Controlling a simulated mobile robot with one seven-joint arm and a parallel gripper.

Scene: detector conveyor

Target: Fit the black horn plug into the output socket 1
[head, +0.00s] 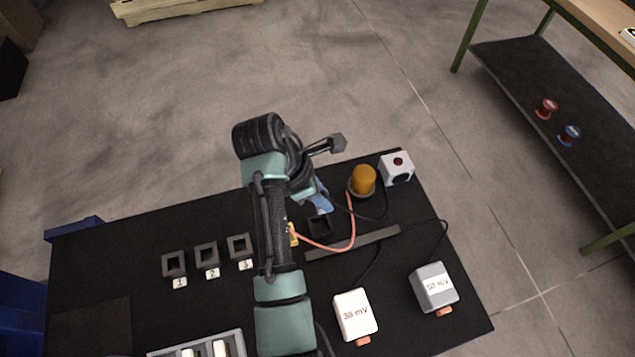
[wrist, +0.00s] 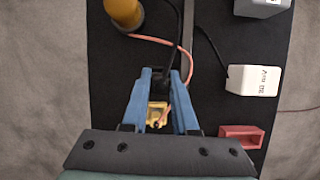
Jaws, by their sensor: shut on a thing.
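My gripper (head: 321,205) is shut, its blue fingers over the table's right part, near a dark square holder (head: 318,226). In the wrist view, the black horn plug (wrist: 159,82) sits between the fingertips (wrist: 160,76), with a black cable leading away from it. Whether it is clear of the holder cannot be told. Output socket 1 (head: 174,263) is a dark square frame labelled 1, at the left of the table. It looks empty and stands well left of my gripper. My arm hides part of the table.
Sockets 2 (head: 206,254) and 3 (head: 240,246) stand right of socket 1. A yellow plug (head: 293,235) on an orange cable lies close to my gripper. An amber beacon (head: 363,180), a white box with a red top (head: 397,168) and a grey bar (head: 352,243) are at right.

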